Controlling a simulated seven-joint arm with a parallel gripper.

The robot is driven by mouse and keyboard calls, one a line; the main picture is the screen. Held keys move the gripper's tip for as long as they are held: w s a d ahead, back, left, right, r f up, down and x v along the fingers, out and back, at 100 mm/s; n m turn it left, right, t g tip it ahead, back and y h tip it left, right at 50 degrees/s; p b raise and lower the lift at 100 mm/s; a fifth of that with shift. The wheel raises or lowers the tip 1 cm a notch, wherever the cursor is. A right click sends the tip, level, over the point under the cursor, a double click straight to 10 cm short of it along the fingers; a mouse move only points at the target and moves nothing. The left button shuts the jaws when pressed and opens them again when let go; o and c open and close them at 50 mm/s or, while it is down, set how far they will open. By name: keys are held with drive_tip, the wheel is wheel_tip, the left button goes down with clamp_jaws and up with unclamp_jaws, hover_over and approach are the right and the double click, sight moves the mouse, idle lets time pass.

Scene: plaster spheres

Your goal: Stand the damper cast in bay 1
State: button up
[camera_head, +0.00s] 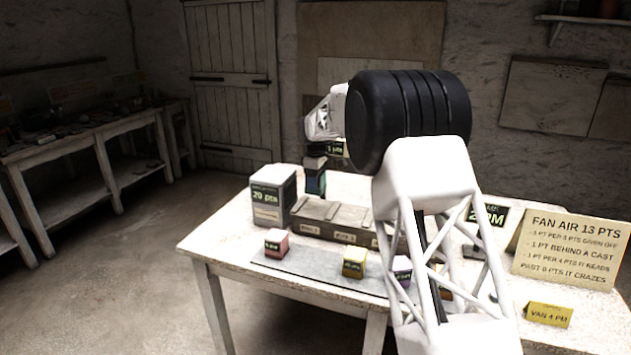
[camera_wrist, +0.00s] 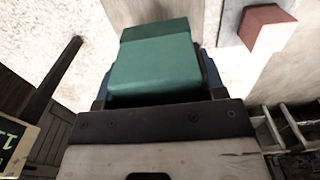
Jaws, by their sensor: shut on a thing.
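My gripper (camera_head: 316,172) is shut on a green block (camera_head: 316,186). In the wrist view the green block (camera_wrist: 155,68) fills the space between the jaws. In the head view it hangs over the back left part of a long wooden rack (camera_head: 347,218), near the end with the leftmost front label, which seems to read bay 1. I cannot tell whether its bottom touches the rack. The block's own label is not readable, so I cannot confirm that it is the damper cast. My arm hides the rack's right end.
A grey box marked 20 pts (camera_head: 272,196) stands close left of the rack. In front, on a grey strip (camera_head: 315,264), are a pink cube (camera_head: 276,243), a yellow cube (camera_head: 354,262) and a purple cube (camera_head: 402,270). A fan air sign (camera_head: 570,250) stands at right.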

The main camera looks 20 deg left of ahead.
sight(316, 193)
drive_tip(key=shift+f, duration=2.75)
drive_tip(key=shift+f, duration=0.7)
idle(0.5)
drive_tip(key=o, duration=1.2)
drive_tip(key=shift+f, duration=0.1)
drive_tip(key=shift+r, duration=0.2)
drive_tip(key=shift+r, duration=1.85)
drive_tip(key=shift+d, duration=0.1)
